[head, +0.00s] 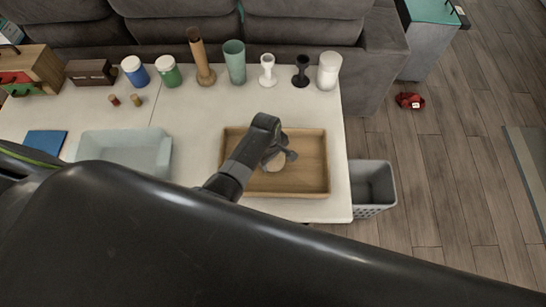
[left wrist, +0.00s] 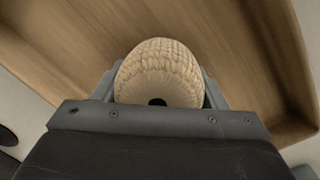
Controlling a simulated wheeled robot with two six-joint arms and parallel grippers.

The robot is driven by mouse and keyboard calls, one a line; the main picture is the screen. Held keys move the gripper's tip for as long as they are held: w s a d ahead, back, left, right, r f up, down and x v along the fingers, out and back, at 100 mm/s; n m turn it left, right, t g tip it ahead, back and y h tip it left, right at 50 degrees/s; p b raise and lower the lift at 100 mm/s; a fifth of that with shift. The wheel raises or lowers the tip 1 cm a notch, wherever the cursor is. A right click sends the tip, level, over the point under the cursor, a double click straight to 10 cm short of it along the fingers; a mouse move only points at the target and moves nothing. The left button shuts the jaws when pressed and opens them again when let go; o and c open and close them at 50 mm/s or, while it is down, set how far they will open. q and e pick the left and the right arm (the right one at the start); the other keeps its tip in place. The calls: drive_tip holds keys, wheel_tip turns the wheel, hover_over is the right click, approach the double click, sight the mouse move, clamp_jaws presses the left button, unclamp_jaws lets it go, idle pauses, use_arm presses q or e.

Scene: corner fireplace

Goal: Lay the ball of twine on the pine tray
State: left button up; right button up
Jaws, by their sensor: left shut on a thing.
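The ball of twine (head: 277,162) is a beige, woven-looking ball, partly hidden under my left gripper in the head view. In the left wrist view the ball of twine (left wrist: 160,72) sits between the two fingers. My left gripper (head: 279,157) is shut on it, over the middle of the pine tray (head: 308,175). The pine tray, a shallow wooden tray with a raised rim, also fills the background of the left wrist view (left wrist: 225,40). I cannot tell whether the ball touches the tray floor. My right gripper is not in view.
A pale blue bin (head: 125,150) stands left of the tray on the white table (head: 190,120). Jars, cups and candle holders line the back edge, including a white cylinder (head: 329,71). A grey basket (head: 372,187) stands beside the table's right edge. The tray's right part is bare.

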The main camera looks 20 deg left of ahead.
use_arm(q)
drive_tip(key=o, duration=1)
drive_tip(key=shift+f, duration=0.1)
drive_tip(key=shift+r, duration=0.3)
drive_tip(key=r, duration=0.6)
drive_tip(key=a+r, duration=0.1)
drive_tip(key=r, duration=0.3)
drive_tip(key=shift+s+a+r, duration=0.1)
drive_tip(key=shift+r, duration=0.75)
drive_tip(key=shift+s+f, duration=0.1)
